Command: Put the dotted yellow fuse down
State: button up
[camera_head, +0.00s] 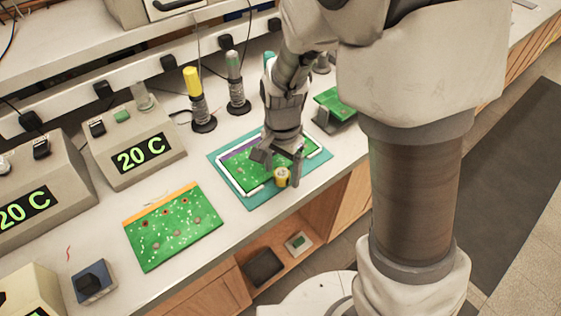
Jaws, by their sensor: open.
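The yellow fuse (282,177) is a small yellow cylinder with a pale end, near the front edge of the green circuit board (241,172). Its dots are too small to make out. The board has a white frame and rests on a teal mat (256,200). My gripper (277,167) is open, pointing down over the board, with the fuse between or just in front of its fingers. I cannot tell whether the fuse touches the board or the fingers. My arm hides the board's back part.
Another green board with an orange edge (172,228) lies to the left. Soldering irons in stands (199,105) and temperature stations (135,147) line the back. A tilted green board (337,101) stands to the right. A small blue box (93,282) is at front left. The bench's front edge is close.

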jog(key=shift+f, duration=0.6)
grip_shut()
jog(key=shift+r, duration=0.2)
